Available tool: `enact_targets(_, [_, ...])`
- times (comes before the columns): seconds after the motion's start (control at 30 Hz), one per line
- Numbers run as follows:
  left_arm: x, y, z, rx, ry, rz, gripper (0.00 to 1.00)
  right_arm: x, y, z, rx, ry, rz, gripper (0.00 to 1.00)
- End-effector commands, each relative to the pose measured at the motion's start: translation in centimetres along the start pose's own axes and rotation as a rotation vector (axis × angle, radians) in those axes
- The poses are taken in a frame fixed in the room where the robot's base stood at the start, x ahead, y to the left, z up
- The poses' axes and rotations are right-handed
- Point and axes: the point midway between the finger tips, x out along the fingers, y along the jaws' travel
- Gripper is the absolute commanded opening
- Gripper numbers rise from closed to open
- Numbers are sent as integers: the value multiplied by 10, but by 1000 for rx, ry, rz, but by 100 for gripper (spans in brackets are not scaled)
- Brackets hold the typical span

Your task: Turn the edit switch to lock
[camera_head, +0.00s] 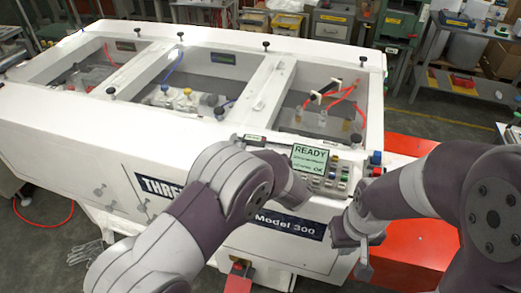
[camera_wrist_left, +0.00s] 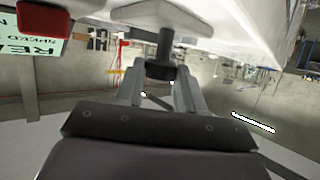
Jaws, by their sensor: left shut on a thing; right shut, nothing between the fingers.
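In the left wrist view, a dark switch knob (camera_wrist_left: 161,70) on a short stem sticks out from the white machine panel. I cannot read a label on it, so I cannot confirm that it is the edit switch. The two grey fingers of my left gripper (camera_wrist_left: 160,92) are around the knob and shut on it. In the head view, the knob and my left fingers are hidden behind my left wrist. My right gripper (camera_head: 364,268) is shut and empty, pointing down beside the machine's front right, apart from the panel.
A green READY display (camera_head: 309,158) stands on the white machine (camera_head: 60,75), with several coloured buttons (camera_head: 338,180) beside it. A red cabinet (camera_head: 405,245) is at the right. Black-knobbed posts and open wells cover the machine top. Shelves and benches line the back.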

Motion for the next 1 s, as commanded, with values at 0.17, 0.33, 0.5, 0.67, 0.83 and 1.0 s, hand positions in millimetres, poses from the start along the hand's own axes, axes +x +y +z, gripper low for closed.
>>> enact_targets(0.17, [-1, 3, -7, -36, 10, -64, 7, -10, 0, -1, 0, 0, 0, 0])
enact_targets(0.33, [0, 4, -7, -50, 10, -99, 7, -13, 0, -2, 0, 0, 0, 0])
enact_targets(0.5, [0, 4, -7, -57, 11, -113, 7, -14, 0, -2, 0, 0, 0, 0])
enact_targets(0.67, [0, 4, -7, -58, 12, -114, 7, -14, 0, -2, 0, 0, 0, 0])
enact_targets(0.83, [0, 4, -7, -58, 12, -113, 7, -14, 0, -2, 0, 0, 0, 0])
enact_targets(1.0, [0, 3, -5, -56, 9, -114, 63, -14, 0, -2, 0, 0, 0, 0])
